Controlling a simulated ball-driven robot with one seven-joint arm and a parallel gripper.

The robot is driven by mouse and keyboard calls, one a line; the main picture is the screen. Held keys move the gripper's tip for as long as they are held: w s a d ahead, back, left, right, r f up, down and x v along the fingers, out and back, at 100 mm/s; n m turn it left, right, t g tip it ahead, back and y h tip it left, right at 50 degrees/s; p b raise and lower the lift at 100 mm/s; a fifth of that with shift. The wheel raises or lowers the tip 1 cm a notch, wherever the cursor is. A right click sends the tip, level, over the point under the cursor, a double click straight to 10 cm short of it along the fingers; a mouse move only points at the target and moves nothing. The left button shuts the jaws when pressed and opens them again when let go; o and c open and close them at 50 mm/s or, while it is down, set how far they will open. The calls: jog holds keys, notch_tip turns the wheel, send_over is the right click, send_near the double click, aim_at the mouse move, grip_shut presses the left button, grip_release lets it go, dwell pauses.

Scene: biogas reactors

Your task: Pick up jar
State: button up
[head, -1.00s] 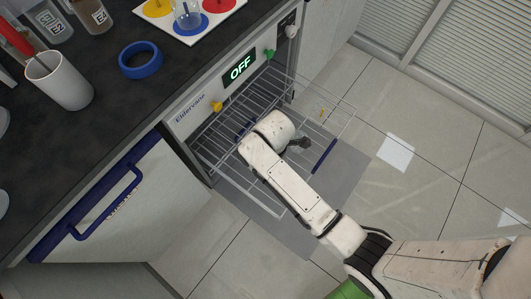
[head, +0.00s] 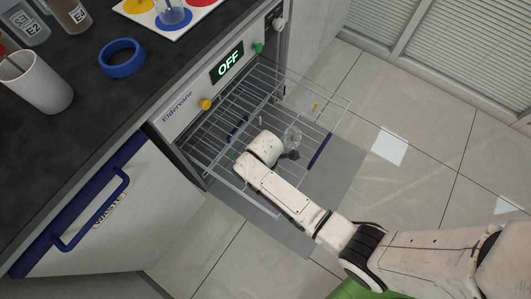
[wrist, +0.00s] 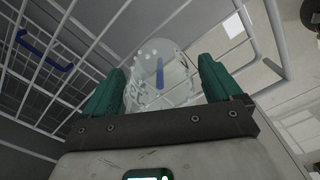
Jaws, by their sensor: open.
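A clear glass jar (wrist: 165,72) with a blue mark on it shows in the wrist view, straight ahead between my open fingers. Its near part is partly hidden by the gripper body. In the head view a clear jar (head: 292,136) stands in the pulled-out wire rack, just beyond my gripper (head: 288,154). My gripper also shows in the wrist view (wrist: 160,84), with one green finger on each side of the jar. Whether the fingers touch the glass cannot be told.
The wire rack (head: 262,196) sticks out of the appliance, whose display (head: 228,62) reads OFF. Its thin wires surround my gripper. A counter with a white cup (head: 38,84) and blue ring (head: 122,58) is at left. Open floor (head: 410,205) lies at right.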

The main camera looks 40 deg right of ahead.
jog(key=c, duration=1.1)
jog(key=shift+r, duration=0.15)
